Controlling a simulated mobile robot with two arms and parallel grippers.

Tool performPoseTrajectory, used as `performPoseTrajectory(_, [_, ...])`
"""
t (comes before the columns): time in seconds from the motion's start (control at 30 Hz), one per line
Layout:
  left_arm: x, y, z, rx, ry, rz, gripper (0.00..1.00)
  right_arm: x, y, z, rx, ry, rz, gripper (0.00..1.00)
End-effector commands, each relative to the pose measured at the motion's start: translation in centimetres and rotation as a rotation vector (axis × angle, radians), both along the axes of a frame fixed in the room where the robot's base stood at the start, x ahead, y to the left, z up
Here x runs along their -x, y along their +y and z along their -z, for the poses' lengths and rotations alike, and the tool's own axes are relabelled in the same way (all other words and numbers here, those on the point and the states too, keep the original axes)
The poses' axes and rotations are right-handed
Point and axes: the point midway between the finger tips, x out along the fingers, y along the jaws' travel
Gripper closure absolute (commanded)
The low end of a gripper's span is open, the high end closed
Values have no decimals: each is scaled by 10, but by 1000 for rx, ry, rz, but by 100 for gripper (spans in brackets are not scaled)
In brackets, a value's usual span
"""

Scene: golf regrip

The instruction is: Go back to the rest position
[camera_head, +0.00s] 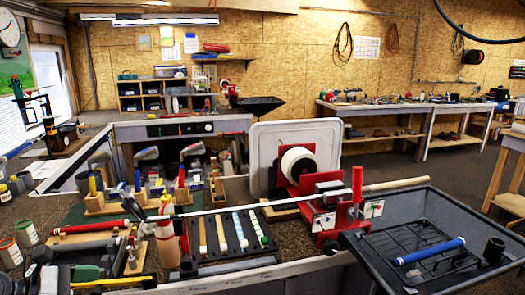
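Neither of my grippers shows in the head view. A golf club shaft (262,203) runs nearly level across the bench and passes through a red vise (335,215). Its pale end (395,184) sticks out to the right over a black tray (395,208). A blue grip (428,252) lies on the wire rack (402,242) in that tray. A red grip (90,228) lies on the left part of the bench. A white tape roll (297,163) sits in a red holder behind the vise.
A black slotted tray (206,236) with pale rods lies left of the vise. Several club heads stand in wooden blocks (97,205). A squeeze bottle (167,243) and jars (26,233) stand on the bench. Open floor (400,160) lies beyond the black tray.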

Motion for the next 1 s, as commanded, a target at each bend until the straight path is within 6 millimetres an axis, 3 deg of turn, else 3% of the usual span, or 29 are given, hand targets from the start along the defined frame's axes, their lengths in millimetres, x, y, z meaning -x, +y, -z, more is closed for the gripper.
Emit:
performPoseTrajectory(0.27, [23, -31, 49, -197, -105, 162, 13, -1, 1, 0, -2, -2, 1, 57])
performPoseTrajectory(0.47, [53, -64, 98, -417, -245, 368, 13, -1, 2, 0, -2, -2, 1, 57])
performPoseTrajectory(0.73, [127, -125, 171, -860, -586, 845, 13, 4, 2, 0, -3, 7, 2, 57])
performPoseTrajectory(0.83, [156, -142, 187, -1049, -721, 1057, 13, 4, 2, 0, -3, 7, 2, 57])
performPoseTrajectory(1.0, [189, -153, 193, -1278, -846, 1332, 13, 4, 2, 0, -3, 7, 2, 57])
